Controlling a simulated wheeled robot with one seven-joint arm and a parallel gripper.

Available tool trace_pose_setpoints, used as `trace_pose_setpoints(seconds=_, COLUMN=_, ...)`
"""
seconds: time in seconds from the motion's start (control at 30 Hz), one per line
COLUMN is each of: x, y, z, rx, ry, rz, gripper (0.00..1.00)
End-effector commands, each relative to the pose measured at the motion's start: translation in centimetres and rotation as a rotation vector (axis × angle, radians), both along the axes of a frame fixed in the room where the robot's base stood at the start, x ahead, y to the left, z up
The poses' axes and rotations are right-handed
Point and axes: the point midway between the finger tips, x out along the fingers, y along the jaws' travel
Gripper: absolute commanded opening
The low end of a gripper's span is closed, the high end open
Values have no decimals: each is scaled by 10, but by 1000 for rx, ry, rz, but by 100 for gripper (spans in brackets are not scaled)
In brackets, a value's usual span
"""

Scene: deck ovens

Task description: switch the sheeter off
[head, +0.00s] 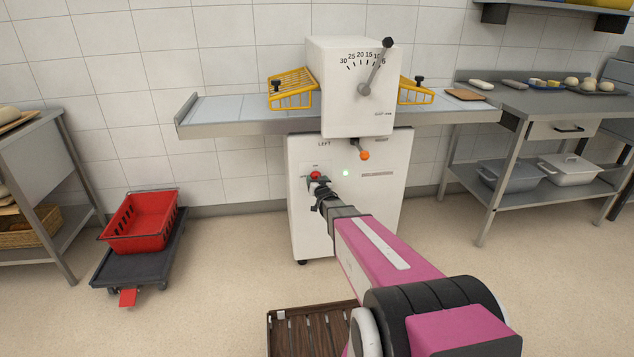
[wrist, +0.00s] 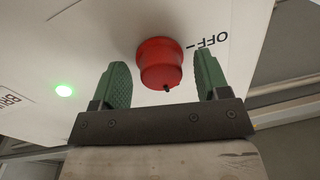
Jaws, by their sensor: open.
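The sheeter (head: 358,87) is a white machine with a dial, a lever and a belt table against the tiled wall. On its lower front is a red round button (head: 316,174) near small lettering. In the wrist view the red button (wrist: 159,63) shows beside the word OFF. My gripper (wrist: 163,82) is open, with one green finger on each side of the button. I cannot tell whether the fingers touch it. A green light (head: 346,173) is lit to the right of the button, and it also glows in the wrist view (wrist: 64,90).
An orange-knobbed lever (head: 364,155) sticks out above the green light. Yellow guards (head: 291,88) flank the sheeter head. A red crate (head: 141,221) sits on a dark trolley at left. A steel table (head: 560,101) stands at right. A brown slatted crate (head: 312,330) lies on the floor near my arm.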

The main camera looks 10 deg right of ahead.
Motion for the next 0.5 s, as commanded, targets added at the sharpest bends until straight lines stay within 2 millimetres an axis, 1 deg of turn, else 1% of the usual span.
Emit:
trace_pose_setpoints(seconds=0.17, x=0, y=0, z=0, rx=0, ry=0, rz=0, gripper=69)
trace_pose_setpoints(seconds=0.2, x=0, y=0, z=0, rx=0, ry=1, rz=0, gripper=66)
trace_pose_setpoints(seconds=0.27, x=0, y=0, z=0, rx=0, ry=1, rz=0, gripper=46)
trace_pose_setpoints(seconds=0.3, x=0, y=0, z=0, rx=0, ry=1, rz=0, gripper=33)
trace_pose_setpoints(seconds=0.33, x=0, y=0, z=0, rx=0, ry=1, rz=0, gripper=23)
trace_pose_setpoints(seconds=0.37, x=0, y=0, z=0, rx=0, ry=1, rz=0, gripper=20)
trace_pose_setpoints(seconds=0.5, x=0, y=0, z=0, rx=-1, ry=1, rz=0, gripper=20)
